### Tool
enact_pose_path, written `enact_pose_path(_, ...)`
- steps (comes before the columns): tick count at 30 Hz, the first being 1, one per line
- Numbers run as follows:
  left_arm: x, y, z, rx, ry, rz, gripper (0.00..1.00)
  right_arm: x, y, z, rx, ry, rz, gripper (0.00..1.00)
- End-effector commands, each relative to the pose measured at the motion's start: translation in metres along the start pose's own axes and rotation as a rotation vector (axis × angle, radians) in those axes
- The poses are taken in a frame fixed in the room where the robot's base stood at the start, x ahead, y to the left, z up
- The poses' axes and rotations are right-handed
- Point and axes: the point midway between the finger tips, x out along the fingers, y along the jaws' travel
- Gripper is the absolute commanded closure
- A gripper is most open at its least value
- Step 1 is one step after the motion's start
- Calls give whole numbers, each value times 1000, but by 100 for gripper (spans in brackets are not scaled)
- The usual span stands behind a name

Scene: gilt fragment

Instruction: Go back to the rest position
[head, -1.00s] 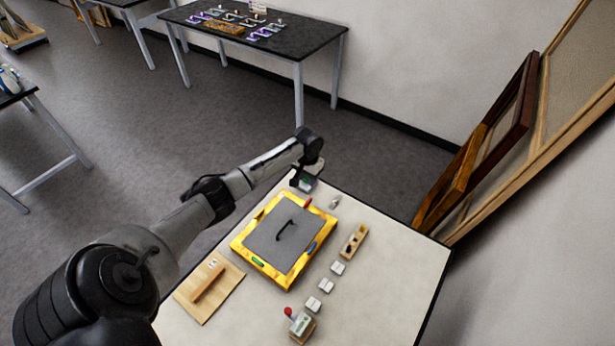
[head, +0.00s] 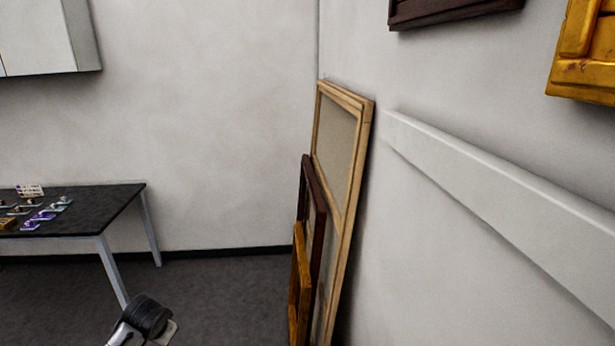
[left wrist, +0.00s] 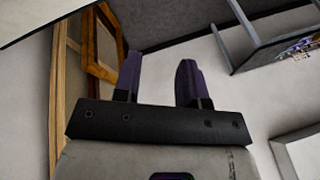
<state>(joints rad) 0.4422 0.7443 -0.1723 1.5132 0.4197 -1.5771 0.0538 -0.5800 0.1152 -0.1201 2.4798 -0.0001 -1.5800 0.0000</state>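My left gripper (left wrist: 160,62) shows in the left wrist view with its two dark fingers apart and nothing between them. In the head view only a wrist part of my left arm shows at the bottom edge; its fingers are out of frame there. My right arm and gripper are in neither current view. The worktable is out of the head view; a pale surface, perhaps its top, shows at the upper left of the left wrist view.
Picture frames (head: 340,160) lean against the wall, and also show in the left wrist view (left wrist: 62,100). A dark-topped table (head: 90,210) with small items stands at the left. A white rail (head: 480,190) runs along the right wall.

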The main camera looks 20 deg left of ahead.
Motion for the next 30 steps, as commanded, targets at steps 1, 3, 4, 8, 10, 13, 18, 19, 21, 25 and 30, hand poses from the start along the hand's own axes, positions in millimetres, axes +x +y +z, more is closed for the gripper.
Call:
enact_pose_path(1, -24, 19, -14, 47, 83, -18, 62, -1, 0, 0, 1, 0, -1, 57)
enact_pose_path(3, -54, 46, -22, 110, 181, -44, 62, -5, -1, -2, 2, 0, -2, 57)
enact_pose_path(4, -67, 59, -22, 133, 220, -50, 62, -7, -1, -2, 3, 0, -2, 57)
enact_pose_path(8, -117, 118, -2, 203, 366, -44, 62, -19, 0, -7, 2, 1, -2, 57)
enact_pose_path(10, -143, 149, 21, 217, 425, -17, 62, -28, 1, -10, 1, 1, -1, 57)
enact_pose_path(13, -176, 187, 67, 206, 468, 51, 62, -43, 2, -14, -1, 1, 1, 57)
enact_pose_path(18, -205, 228, 145, 163, 415, 193, 62, -63, 4, -20, -8, -1, 6, 57)
enact_pose_path(19, -207, 234, 159, 156, 390, 216, 62, -67, 5, -21, -8, -1, 7, 57)
enact_pose_path(21, -206, 247, 189, 141, 320, 261, 62, -74, 5, -23, -9, -2, 7, 57)
enact_pose_path(25, -201, 263, 239, 124, 191, 317, 62, -84, 6, -26, -10, -2, 8, 57)
enact_pose_path(30, -201, 272, 282, 121, 86, 348, 62, -91, 6, -28, -9, -2, 7, 57)
